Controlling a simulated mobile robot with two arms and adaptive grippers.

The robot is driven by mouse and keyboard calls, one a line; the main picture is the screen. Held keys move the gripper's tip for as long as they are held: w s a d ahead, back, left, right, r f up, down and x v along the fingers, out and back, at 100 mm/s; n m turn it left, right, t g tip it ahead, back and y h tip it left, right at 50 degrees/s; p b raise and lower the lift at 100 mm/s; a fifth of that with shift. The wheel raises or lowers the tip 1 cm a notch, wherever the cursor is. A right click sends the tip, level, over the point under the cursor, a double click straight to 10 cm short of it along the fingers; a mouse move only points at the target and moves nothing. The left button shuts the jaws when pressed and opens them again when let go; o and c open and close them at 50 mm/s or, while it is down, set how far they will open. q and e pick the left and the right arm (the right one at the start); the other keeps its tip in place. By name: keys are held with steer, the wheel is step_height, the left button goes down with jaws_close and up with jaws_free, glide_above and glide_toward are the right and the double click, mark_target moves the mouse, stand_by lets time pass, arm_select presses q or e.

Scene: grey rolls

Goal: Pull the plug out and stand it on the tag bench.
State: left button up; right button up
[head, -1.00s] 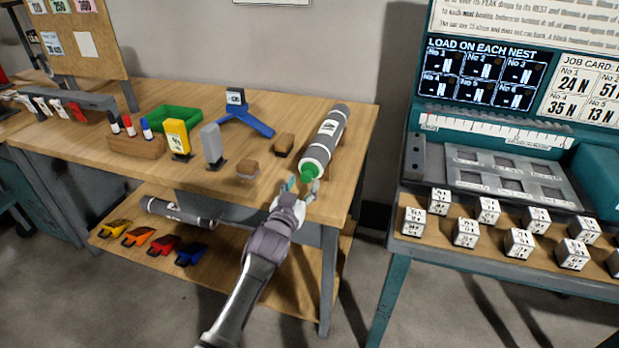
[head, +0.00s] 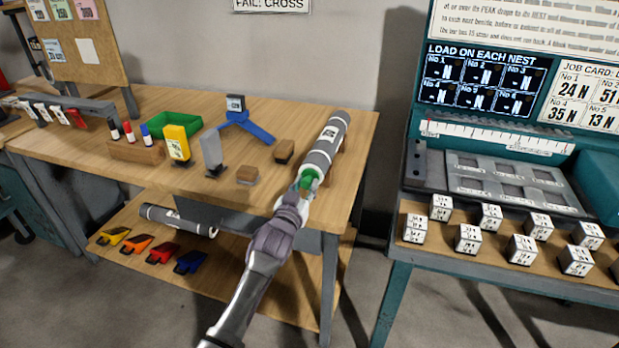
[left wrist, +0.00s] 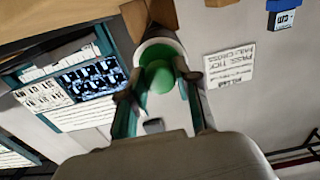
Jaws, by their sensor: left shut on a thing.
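The green plug (head: 307,178) sits in the near end of a grey roll (head: 325,145) lying on the wooden tag bench (head: 354,162). My left gripper (head: 304,184) is at that end of the roll, shut on the plug. In the left wrist view the round green plug (left wrist: 158,77) shows between the two fingers, in front of the roll's pale rim (left wrist: 158,47). How far the plug is seated in the roll is hidden. My right gripper is not in view.
A second roll (head: 178,220) lies on the lower shelf. The bench's front right is clear.

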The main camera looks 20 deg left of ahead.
arm_select(q)
steer(key=shift+r, duration=0.1)
stand_by(0.3)
steer(key=shift+s+p, duration=0.3)
steer(key=shift+p, duration=0.25)
steer(key=shift+s+a+p, duration=0.1)
steer(key=shift+s+p, duration=1.5)
steer(key=shift+s, duration=1.1)
